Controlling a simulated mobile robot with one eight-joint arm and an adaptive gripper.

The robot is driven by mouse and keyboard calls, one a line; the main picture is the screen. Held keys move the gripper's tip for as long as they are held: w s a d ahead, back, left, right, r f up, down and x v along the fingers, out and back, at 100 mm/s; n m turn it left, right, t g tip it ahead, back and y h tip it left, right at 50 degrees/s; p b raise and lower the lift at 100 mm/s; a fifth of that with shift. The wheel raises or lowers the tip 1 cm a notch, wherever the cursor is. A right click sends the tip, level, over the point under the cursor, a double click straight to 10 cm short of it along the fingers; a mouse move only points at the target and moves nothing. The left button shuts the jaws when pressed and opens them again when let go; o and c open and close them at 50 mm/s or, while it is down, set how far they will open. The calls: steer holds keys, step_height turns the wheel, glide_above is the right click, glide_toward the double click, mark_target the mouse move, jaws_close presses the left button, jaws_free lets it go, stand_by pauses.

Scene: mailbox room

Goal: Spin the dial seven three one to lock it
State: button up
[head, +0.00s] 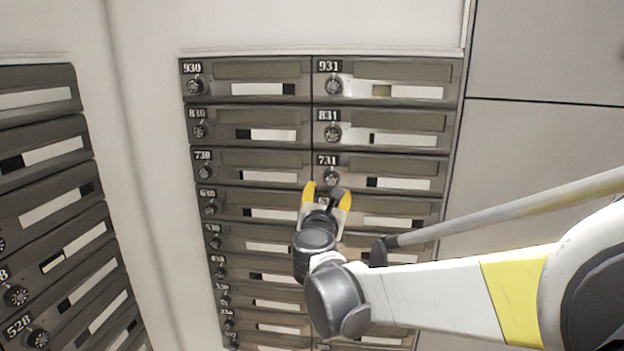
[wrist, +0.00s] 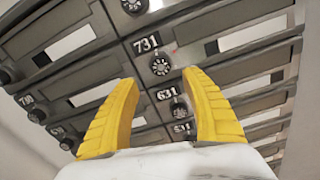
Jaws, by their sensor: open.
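The dial of mailbox 731 (head: 331,177) is a small dark round knob under its number plate in the right column of the head view. In the wrist view the 731 dial (wrist: 160,65) sits ahead of my fingers, just above the gap between their tips. My gripper (head: 325,191) has yellow fingers and is open and empty, just below the 731 dial in the head view. In the wrist view the fingers (wrist: 160,78) stand apart with the 631 dial (wrist: 180,110) seen between them. I see no contact with the 731 dial.
Neighbouring mailboxes have like dials, such as the 831 dial (head: 332,133) above and the 730 dial (head: 203,169) to the left. Another mailbox bank (head: 45,200) stands at the far left. A bare wall panel (head: 545,50) is on the right.

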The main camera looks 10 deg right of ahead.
mark_target(331, 181)
steer(key=b+x, duration=0.1)
steer(key=x, duration=0.7)
steer(key=shift+w+d+f, duration=0.1)
steer(key=shift+w, duration=0.15)
steer(key=c, duration=1.2)
